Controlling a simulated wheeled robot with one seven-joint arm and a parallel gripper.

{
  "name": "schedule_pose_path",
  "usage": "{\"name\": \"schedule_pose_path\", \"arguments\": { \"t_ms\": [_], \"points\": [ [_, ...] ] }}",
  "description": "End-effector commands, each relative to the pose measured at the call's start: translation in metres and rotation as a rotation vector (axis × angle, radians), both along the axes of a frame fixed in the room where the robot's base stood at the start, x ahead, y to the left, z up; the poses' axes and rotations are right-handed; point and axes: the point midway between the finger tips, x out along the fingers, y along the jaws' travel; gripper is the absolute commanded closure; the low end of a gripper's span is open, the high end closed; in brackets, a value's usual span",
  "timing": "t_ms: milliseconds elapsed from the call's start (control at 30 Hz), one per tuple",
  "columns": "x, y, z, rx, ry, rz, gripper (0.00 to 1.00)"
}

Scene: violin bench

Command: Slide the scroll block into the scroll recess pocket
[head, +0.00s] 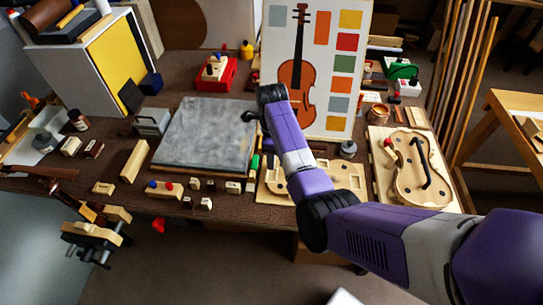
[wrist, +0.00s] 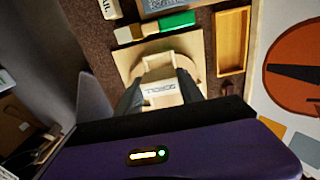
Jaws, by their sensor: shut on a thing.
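The scroll block (wrist: 162,93) is pale wood with dark lettering that appears upside down in the wrist view. My gripper (wrist: 160,88) is shut on it, with one dark finger on each side. Beyond the block is a pale wooden board (wrist: 128,54), and a lighter squared shape shows at the block's far end. I cannot tell whether the block touches the board or is inside a pocket. In the head view, a pale board with cutouts (head: 345,178) lies at the bench's front edge, partly behind my arm.
A green-ended piece (wrist: 177,22) and a wooden tray (wrist: 232,48) lie beside the board. The violin panel (head: 345,60) stands behind. A grey slab (head: 205,135) lies left, with several small blocks in front. A violin-shaped form (head: 410,170) lies right.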

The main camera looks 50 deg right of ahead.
Motion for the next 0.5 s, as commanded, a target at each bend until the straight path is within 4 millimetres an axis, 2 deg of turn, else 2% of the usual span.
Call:
{"name": "schedule_pose_path", "arguments": {
  "t_ms": [333, 500],
  "points": [
    [0.0, 0.001, 0.002, 0.001, 0.0, 0.003, 0.93],
    [0.0, 0.001, -0.012, 0.002, 0.001, 0.003, 0.93]
  ]
}}
